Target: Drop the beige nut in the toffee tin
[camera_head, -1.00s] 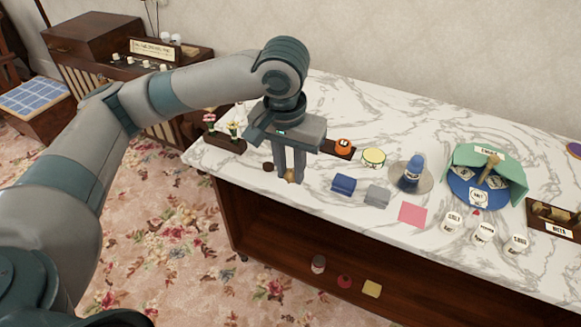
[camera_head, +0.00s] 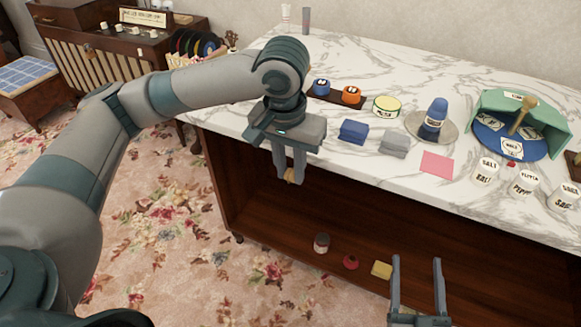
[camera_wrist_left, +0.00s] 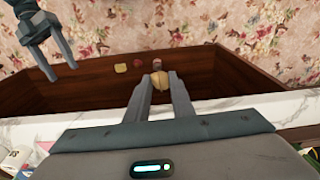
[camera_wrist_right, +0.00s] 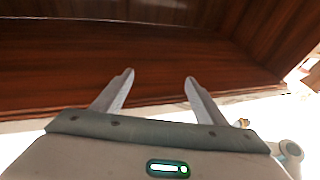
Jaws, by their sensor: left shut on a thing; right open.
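The beige nut (camera_head: 291,175) is between the fingertips of my left gripper (camera_head: 289,180), which is shut on it. They show in front of the counter's front edge. The nut is also clear in the left wrist view (camera_wrist_left: 160,81). My right gripper (camera_head: 416,258) is open and empty, low in front of the cabinet; its spread fingers show in the right wrist view (camera_wrist_right: 159,78). No label reading toffee is legible. A round yellow-and-green tin (camera_head: 387,106) stands on the counter, but I cannot tell whether it is the toffee tin.
The marble counter (camera_head: 250,110) carries blue (camera_head: 354,132) and grey (camera_head: 394,144) blocks, a pink square (camera_head: 437,164) and several white labelled pots (camera_head: 486,171). A small jar (camera_head: 321,243), a red item (camera_head: 351,262) and a yellow block (camera_head: 381,270) sit on the open lower shelf (camera_head: 270,200).

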